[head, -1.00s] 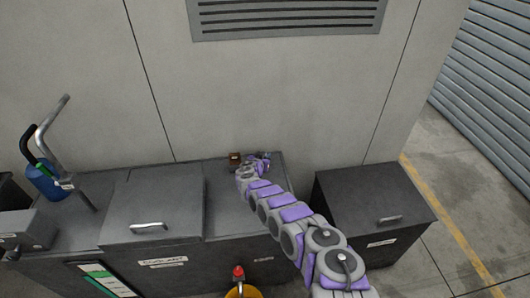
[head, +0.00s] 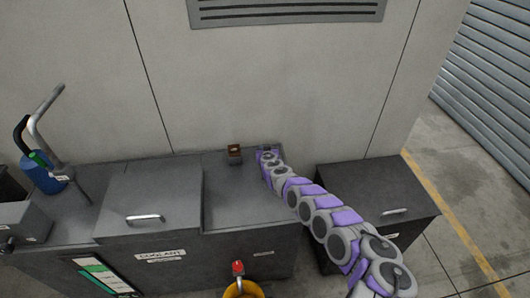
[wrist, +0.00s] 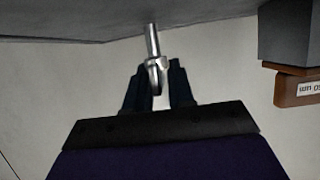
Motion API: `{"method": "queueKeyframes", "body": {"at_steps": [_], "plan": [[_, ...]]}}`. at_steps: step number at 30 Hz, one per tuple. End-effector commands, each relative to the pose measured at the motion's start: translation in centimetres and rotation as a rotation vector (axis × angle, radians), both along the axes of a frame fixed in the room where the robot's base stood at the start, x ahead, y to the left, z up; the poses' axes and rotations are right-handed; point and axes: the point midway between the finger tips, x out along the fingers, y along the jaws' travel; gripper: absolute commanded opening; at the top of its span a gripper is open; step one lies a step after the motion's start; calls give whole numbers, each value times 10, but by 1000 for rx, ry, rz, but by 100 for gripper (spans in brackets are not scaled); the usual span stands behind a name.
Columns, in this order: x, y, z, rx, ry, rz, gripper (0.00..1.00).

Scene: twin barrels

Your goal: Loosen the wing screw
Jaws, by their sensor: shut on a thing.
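The wing screw (wrist: 152,42) shows in the wrist view as a bright metal shaft with a rounded, looped end, standing out from a grey surface (wrist: 70,20). The dark fingers of my gripper (wrist: 157,88) are shut on its looped end, one on each side. In the head view my gripper (head: 267,150) is at the back right corner of the grey cabinet top (head: 225,190), near the wall. There the screw is too small and covered to make out.
A small dark block with a brown top (head: 235,154) stands left of my gripper; a labelled brown part (wrist: 300,90) shows in the wrist view. A blue container (head: 42,176) and bent pipe are at the left. A separate grey box (head: 375,185) stands right.

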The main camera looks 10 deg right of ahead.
Motion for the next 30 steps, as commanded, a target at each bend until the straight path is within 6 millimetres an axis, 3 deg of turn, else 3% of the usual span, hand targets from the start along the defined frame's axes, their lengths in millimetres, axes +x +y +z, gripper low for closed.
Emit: {"method": "queueKeyframes", "body": {"at_steps": [20,21,24,30], "plan": [[0,1,-2,2,4,44,0],[0,1,-2,1,4,44,26],[0,0,-2,2,4,43,34],[0,0,-1,0,1,42,34]]}}
